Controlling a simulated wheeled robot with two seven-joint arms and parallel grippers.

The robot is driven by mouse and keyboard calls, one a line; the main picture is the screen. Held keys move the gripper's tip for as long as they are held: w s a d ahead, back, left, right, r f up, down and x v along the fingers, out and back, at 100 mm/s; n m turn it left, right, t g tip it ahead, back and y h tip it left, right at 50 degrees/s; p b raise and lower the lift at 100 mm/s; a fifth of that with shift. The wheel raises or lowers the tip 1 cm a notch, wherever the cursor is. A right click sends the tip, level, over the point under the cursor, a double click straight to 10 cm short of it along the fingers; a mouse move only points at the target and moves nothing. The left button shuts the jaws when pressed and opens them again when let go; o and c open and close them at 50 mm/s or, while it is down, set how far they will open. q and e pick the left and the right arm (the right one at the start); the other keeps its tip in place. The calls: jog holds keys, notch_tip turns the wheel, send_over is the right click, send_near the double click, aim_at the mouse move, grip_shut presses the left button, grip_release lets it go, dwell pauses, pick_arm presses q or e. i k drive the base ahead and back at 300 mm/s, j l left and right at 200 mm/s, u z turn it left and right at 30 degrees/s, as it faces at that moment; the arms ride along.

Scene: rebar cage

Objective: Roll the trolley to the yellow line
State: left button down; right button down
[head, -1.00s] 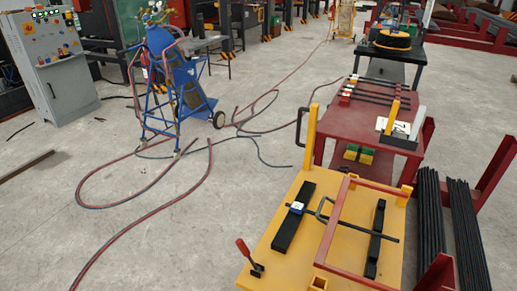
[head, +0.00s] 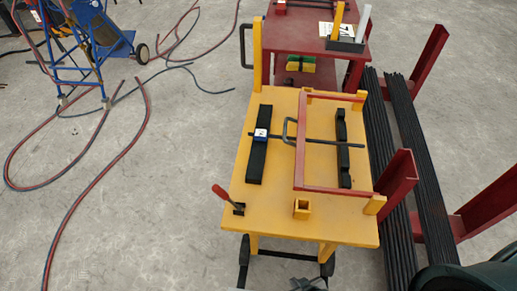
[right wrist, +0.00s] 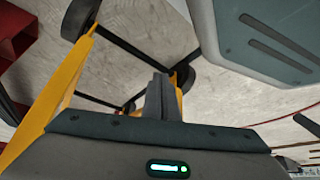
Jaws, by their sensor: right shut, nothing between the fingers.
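The yellow trolley (head: 270,215), a flat-topped table on yellow legs, stands at centre right in the head view. A red rectangular frame (head: 330,190) and black bars lie on its top. In the right wrist view a yellow leg (right wrist: 65,80) and a black wheel (right wrist: 80,18) show. My right gripper (head: 310,284) is at the bottom edge of the head view, near the trolley's near end. In the right wrist view its fingers (right wrist: 159,90) are together and empty. I cannot tell whether it touches the trolley. My left gripper and the yellow line are out of view.
A red cart (head: 300,40) with a black handle stands just beyond the trolley. Dark rebar bundles (head: 415,165) and red posts (head: 395,180) run close along the right. A blue bottle cart (head: 85,40) and hoses (head: 120,150) are on the left, with bare floor between.

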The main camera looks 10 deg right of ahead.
aim_at(262, 182)
jog(key=i+j+z, duration=0.2)
jog(key=j+z, duration=0.2)
jog(key=j, duration=0.2)
jog(key=i+j+z, duration=0.1)
jog(key=j+z, duration=0.3)
jog(key=j, duration=0.2)
jog(key=j+z, duration=0.4)
jog(key=j, duration=0.25)
